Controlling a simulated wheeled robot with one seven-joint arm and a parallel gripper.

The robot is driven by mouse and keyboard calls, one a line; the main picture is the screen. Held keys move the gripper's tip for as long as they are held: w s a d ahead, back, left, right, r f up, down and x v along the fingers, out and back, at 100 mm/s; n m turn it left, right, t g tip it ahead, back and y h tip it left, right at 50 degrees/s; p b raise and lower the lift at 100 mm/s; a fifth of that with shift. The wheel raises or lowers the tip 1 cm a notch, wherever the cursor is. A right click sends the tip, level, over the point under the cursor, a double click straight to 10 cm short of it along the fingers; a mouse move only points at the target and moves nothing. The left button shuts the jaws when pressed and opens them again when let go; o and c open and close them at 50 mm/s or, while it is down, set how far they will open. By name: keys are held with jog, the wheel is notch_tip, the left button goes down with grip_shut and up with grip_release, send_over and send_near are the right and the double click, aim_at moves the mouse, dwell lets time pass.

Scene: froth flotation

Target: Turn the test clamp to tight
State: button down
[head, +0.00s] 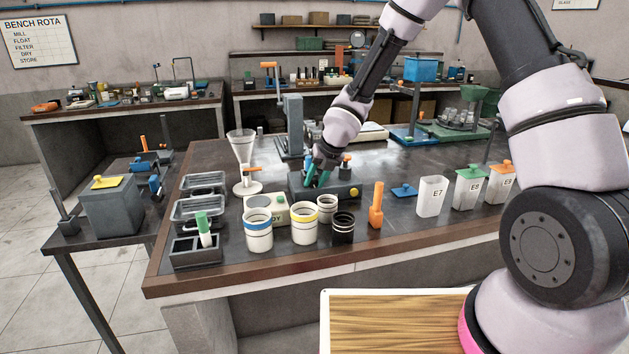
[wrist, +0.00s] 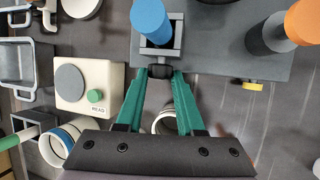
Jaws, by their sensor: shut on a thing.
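A dark grey block (head: 325,188) stands on the bench, and its front edge shows in the wrist view (wrist: 215,60). A blue-topped post in a grey frame (wrist: 155,25) rises from it, above my fingertips in the wrist view. My gripper (head: 318,181) reaches down to the block's front left. In the wrist view its green fingers (wrist: 163,76) are shut on a small dark part at the block's front edge, which looks like the test clamp. The fingers hide most of that part, so its turn position cannot be read. A yellow-tipped knob (wrist: 252,86) sits to the right.
An orange-topped post (wrist: 295,25) stands on the block's right. A pale box with a green button (wrist: 90,85), banded cups (head: 303,222), a black cup (head: 343,228) and an upright orange tool (head: 376,206) stand close in front. A glass funnel (head: 243,160) stands left.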

jog(key=shift+w+d+f+g+y, duration=0.1)
jog(key=shift+d+g+y, duration=0.05)
jog(key=shift+y, duration=0.4)
jog(key=shift+d+g+y, duration=0.1)
jog(key=shift+g+y, duration=0.05)
jog(key=shift+y, duration=0.4)
jog(key=shift+m+y, duration=0.3)
jog(key=c, duration=0.5)
grip_release()
jog(key=shift+a, duration=0.1)
jog(key=shift+a+h, duration=0.2)
jog(key=shift+h, duration=0.6)
jog(key=shift+s+a+n+t+h, duration=0.15)
jog(key=shift+n+t+h, duration=0.2)
jog(key=shift+h, duration=0.55)
jog(key=shift+s+a+n+t+h, duration=0.1)
jog(key=shift+n+t+h, duration=0.2)
jog(key=shift+h, duration=0.6)
